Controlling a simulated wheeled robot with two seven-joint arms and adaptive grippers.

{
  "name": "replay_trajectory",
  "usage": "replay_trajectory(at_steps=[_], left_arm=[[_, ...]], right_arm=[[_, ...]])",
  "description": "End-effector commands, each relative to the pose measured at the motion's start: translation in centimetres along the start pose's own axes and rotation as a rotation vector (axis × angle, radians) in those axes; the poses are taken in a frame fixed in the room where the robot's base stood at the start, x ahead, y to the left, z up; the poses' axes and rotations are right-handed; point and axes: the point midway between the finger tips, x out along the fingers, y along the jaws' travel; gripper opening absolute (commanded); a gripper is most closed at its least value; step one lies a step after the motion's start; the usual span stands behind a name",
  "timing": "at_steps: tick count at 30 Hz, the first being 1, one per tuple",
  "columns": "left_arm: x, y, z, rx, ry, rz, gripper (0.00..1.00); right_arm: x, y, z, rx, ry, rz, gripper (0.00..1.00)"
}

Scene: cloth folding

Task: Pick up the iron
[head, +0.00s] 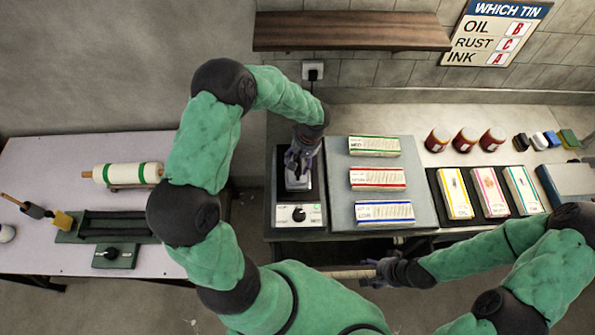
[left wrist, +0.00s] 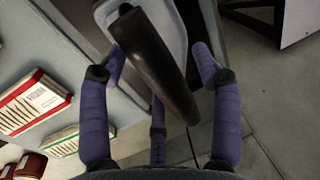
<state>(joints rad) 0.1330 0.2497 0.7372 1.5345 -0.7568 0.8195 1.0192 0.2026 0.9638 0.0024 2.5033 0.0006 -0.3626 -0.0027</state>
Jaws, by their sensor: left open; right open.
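The iron (head: 297,182) sits on a dark base at the left end of the right-hand counter, with its light body partly hidden by my left gripper (head: 299,158). In the left wrist view its black handle (left wrist: 158,62) lies between the spread purple fingers of my left gripper (left wrist: 160,70). That gripper is open, and the fingers look apart from the handle. My right gripper (head: 385,268) is open, low in front of the counter, near the end of a pale bar (head: 348,273); I cannot tell whether they touch.
A dial panel (head: 298,215) is in front of the iron. A grey board (head: 343,205) with several labelled cards lies to its right. Red jars (head: 466,140) stand farther right. A wooden shelf (head: 350,32) hangs behind. The left table (head: 40,165) holds a roller (head: 128,174).

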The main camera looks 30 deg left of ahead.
Motion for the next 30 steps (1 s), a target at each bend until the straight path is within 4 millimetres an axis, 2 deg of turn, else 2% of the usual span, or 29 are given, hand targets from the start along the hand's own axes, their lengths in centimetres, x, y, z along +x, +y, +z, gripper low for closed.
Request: replay_trajectory(at_steps=[18, 20, 25, 30], left_arm=[[0.20, 0.04, 0.00, 0.000, 0.000, 0.000, 0.64], [0.20, 0.04, 0.00, 0.000, 0.000, 0.000, 0.50], [0.21, 0.05, 0.01, 0.000, 0.000, 0.000, 0.02], [0.06, 0.06, -0.15, -0.001, 0.004, 0.002, 0.00]], right_arm=[[0.42, 0.15, -0.02, 0.000, 0.000, 0.000, 0.63], [0.42, 0.15, -0.02, 0.000, 0.000, 0.000, 0.63], [0.42, 0.15, -0.02, 0.000, 0.000, 0.000, 0.63], [0.42, 0.15, -0.02, 0.000, 0.000, 0.000, 0.63]])
